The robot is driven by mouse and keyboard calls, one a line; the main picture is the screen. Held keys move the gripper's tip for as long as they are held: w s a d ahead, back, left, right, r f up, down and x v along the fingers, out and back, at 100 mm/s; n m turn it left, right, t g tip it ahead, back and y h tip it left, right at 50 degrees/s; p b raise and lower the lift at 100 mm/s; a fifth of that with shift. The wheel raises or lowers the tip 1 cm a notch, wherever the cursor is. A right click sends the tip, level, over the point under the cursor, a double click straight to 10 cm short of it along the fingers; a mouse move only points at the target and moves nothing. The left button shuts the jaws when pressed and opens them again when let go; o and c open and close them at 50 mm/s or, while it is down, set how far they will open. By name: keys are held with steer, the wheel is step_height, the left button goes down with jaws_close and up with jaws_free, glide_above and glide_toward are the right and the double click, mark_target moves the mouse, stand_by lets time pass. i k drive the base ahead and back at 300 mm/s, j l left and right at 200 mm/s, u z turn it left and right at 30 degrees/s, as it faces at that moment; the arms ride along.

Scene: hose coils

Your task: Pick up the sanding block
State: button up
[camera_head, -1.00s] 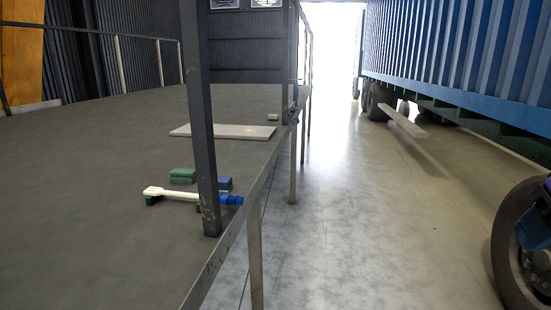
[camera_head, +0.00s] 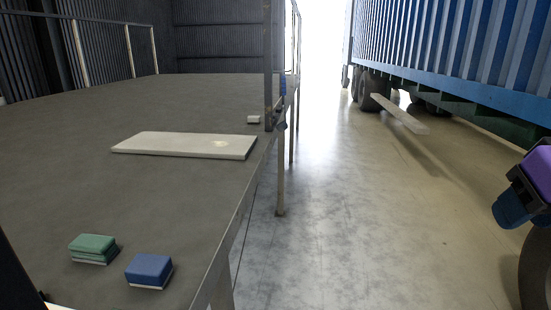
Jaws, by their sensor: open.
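Two small blocks lie near the front of the grey platform: a green block (camera_head: 93,248) and a blue block (camera_head: 149,270) just to its right. Both have a pale layer underneath, like sanding blocks, and I cannot tell which is the one named. They are close together with a narrow gap. Both are uncovered on top. My gripper's fingers do not show. A purple, black and blue part at the right edge looks like my arm, well away from the blocks.
A white board (camera_head: 186,144) lies flat beyond the blocks, with a small white piece (camera_head: 254,119) behind it. A dark post (camera_head: 268,65) rises at the platform's right edge. A blue trailer (camera_head: 470,60) stands to the right.

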mark_target(250, 119)
steer(key=i, duration=3.6)
steer(key=i+u, duration=0.25)
steer(key=i, duration=0.2)
steer(key=i+l+u, duration=0.25)
steer(key=i, duration=0.25)
